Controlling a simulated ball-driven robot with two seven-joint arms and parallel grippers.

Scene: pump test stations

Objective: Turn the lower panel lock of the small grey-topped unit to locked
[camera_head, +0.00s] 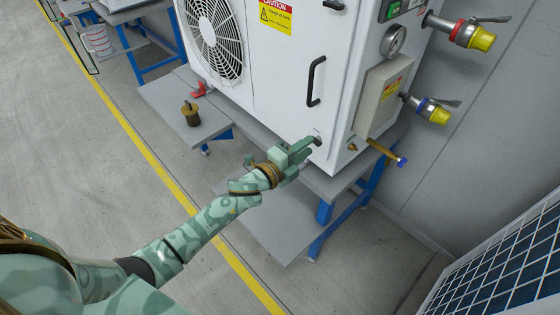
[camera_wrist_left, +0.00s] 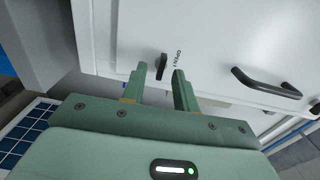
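The white cabinet unit (camera_head: 281,85) stands on a grey bench; its top is out of view. Its lower panel lock is a small dark knob (camera_wrist_left: 162,64) near the panel's edge, with an OPEN label beside it in the left wrist view. In the head view the lock (camera_head: 318,140) shows small at the tip of my left gripper (camera_head: 306,144). In the left wrist view my left gripper (camera_wrist_left: 161,72) is open, its two fingers on either side of the knob with gaps showing. I cannot tell how deep the knob sits between them. My right gripper is not in view.
A black door handle (camera_head: 315,81) sits above the lock. A pipe with a blue end (camera_head: 387,153) and yellow-capped valves (camera_head: 438,114) stick out at the right side. A dark-topped brass-coloured object (camera_head: 191,114) stands on a grey platform.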

